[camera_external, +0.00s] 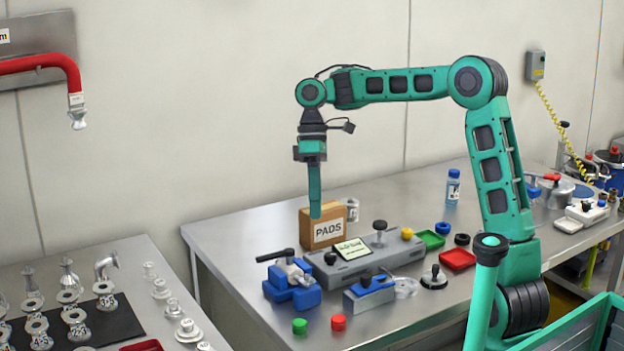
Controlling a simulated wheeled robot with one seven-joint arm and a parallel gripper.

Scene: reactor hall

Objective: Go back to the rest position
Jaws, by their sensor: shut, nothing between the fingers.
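My gripper (315,210) points straight down at the end of my green arm. Its fingers are shut with nothing between them. In the external view its tip overlaps the front of the tan PADS box (327,228) on the steel table. I cannot tell whether it touches the box or hangs in front of it. My arm is raised at the shoulder and reaches left over the table.
A grey fixture (372,264) with knobs, a blue clamp (291,291), green (430,239) and red (458,259) trays and a blue-capped bottle (453,187) stand on the steel table (240,232). A second table with metal fittings is at left. The air above the table is clear.

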